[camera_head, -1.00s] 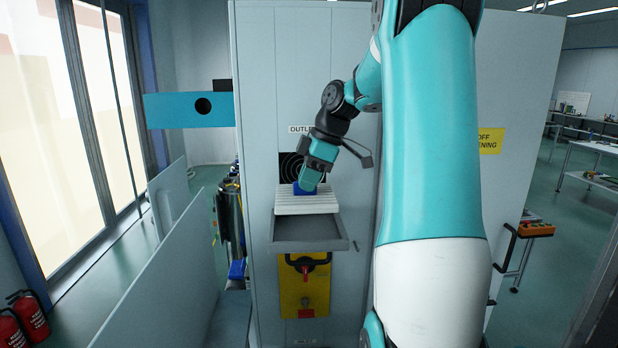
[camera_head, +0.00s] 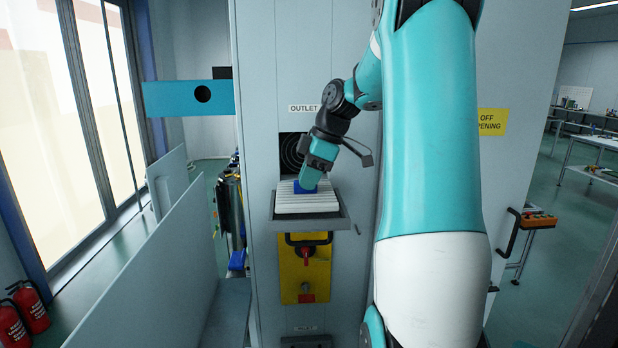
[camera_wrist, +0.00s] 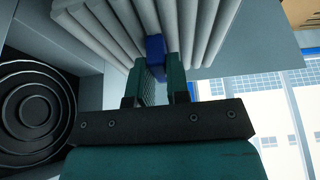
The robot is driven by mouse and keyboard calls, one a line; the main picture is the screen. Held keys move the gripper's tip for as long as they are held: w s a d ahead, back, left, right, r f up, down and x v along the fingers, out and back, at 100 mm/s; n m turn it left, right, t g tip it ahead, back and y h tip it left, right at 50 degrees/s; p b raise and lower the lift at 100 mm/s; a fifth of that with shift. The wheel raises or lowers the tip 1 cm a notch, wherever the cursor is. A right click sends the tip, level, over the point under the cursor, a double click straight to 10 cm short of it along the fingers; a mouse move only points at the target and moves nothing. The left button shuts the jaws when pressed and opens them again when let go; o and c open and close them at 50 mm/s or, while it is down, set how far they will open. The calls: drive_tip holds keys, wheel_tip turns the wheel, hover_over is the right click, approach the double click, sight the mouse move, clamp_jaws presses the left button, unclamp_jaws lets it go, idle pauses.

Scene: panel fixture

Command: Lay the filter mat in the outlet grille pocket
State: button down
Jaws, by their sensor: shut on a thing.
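The filter mat (camera_head: 306,207) is a white pleated pad with a blue tab (camera_head: 299,187) on top. My gripper (camera_head: 305,187) is shut on the blue tab, which also shows between the fingers in the wrist view (camera_wrist: 155,52). The mat lies level over the grey tray-like pocket (camera_head: 311,223) below the OUTLET label. The pocket's front rim and sides show around the mat. I cannot tell whether the mat touches the pocket floor. In the wrist view, the pleats (camera_wrist: 208,25) run away from the fingers.
A dark round fan grille (camera_head: 291,152) is in the cabinet opening behind the mat. Below the pocket is a yellow panel (camera_head: 295,275) with a red-handled part and a black handle. A teal plate (camera_head: 165,98) juts out at left. Grey panels (camera_head: 150,270) stand at lower left.

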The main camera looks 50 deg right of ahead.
drive_tip(key=shift+f+b, duration=1.25)
drive_tip(key=shift+f, duration=0.1)
idle(0.4)
drive_tip(key=c, duration=1)
unclamp_jaws()
drive_tip(key=p+v, duration=0.6)
drive_tip(key=v, duration=1.1)
drive_tip(key=shift+s+d+r, duration=0.1)
drive_tip(key=shift+r, duration=0.05)
